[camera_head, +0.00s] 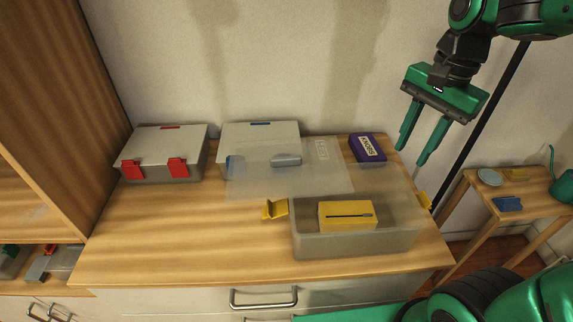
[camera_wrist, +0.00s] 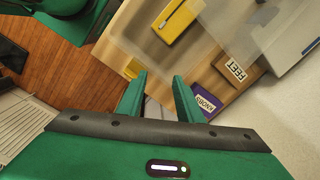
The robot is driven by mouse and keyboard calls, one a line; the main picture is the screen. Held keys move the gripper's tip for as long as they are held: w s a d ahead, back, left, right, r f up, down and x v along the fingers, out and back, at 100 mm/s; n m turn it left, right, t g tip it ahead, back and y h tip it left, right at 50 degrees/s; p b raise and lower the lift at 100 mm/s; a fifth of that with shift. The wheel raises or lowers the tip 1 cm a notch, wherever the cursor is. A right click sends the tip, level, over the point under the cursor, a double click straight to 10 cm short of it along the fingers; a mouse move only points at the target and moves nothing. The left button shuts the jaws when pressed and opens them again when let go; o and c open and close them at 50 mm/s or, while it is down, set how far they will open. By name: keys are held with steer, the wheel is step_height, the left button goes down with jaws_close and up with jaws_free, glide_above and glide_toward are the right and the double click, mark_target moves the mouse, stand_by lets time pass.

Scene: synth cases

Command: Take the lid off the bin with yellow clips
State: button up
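The clear bin (camera_head: 345,246) with yellow clips stands at the front right of the wooden counter. Its left yellow clip (camera_head: 273,209) and right yellow clip (camera_head: 425,201) stick outward. A yellow box (camera_head: 347,215) lies inside it and also shows in the wrist view (camera_wrist: 178,20). A translucent sheet that looks like its lid (camera_head: 262,186) lies behind the bin, reaching over the front of the blue-clip bin; whether it touches the bin's rear rim is unclear. My gripper (camera_head: 412,156) is open and empty, raised at the right, apart from bin and sheet; its fingers show in the wrist view (camera_wrist: 161,76).
A grey bin with red clips (camera_head: 165,140) and one with blue clips (camera_head: 262,131) stand at the back. A purple KNOBS box (camera_head: 367,147) is near the back right. A FEET label shows through the sheet. A side table (camera_head: 480,190) stands right. The counter's front left is clear.

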steer(key=w+a+r+m, duration=0.3)
steer(key=w+a, duration=0.2)
steer(key=a, duration=0.6)
steer(key=m, duration=0.3)
glide_toward(286, 157)
step_height(286, 157, down, 3)
steer(key=shift+a+r+m+y, duration=0.1)
steer(key=shift+m+y, duration=0.2)
steer(key=shift+w+a+f, duration=0.1)
steer(key=shift+a+f, duration=0.05)
steer(key=shift+f, duration=2.7)
jaws_close()
